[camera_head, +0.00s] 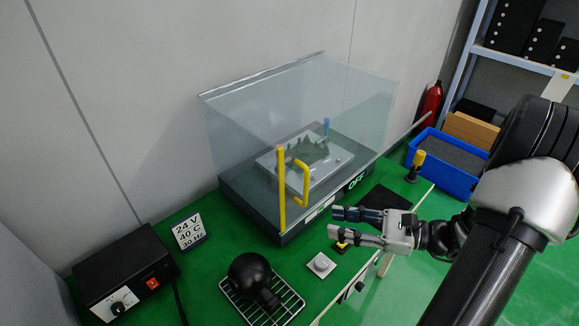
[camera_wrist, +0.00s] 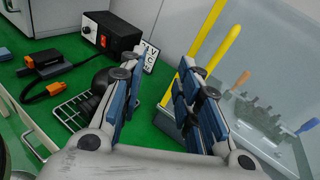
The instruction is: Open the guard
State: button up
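The guard (camera_head: 240,120) is a clear box-shaped cover over a dark base (camera_head: 262,213), and it is down. A yellow handle (camera_head: 304,184) and a yellow vertical bar (camera_head: 282,190) are on its front left. Inside, a grey plate (camera_head: 337,160) carries a dark part and a blue-tipped piece. My gripper (camera_head: 333,222) is open and empty, in front of the base and to the right of the handle. In the wrist view, the handle (camera_wrist: 222,48) and bar (camera_wrist: 204,30) lie beyond the right finger of my gripper (camera_wrist: 155,78).
A black box with a red switch (camera_head: 152,283), a sign (camera_head: 189,231), a black round object (camera_head: 250,273) on a wire rack (camera_head: 290,304) and a pale button block (camera_head: 321,265) are on the green bench. A blue bin (camera_head: 440,178) stands at right.

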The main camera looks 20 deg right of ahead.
aim_at(305, 202)
jog(key=d+f+m+t+h, duration=0.1)
jog(key=d+m+t+h, duration=0.3)
jog(key=d, duration=0.3)
jog(key=shift+m+y, duration=0.5)
jog(key=b+x, duration=0.1)
jog(key=x, duration=1.6)
jog(key=shift+w+a+r+b, duration=0.1)
jog(key=shift+a+b, duration=0.05)
jog(key=shift+b, duration=0.15)
jog(key=shift+c, duration=0.2)
grip_shut()
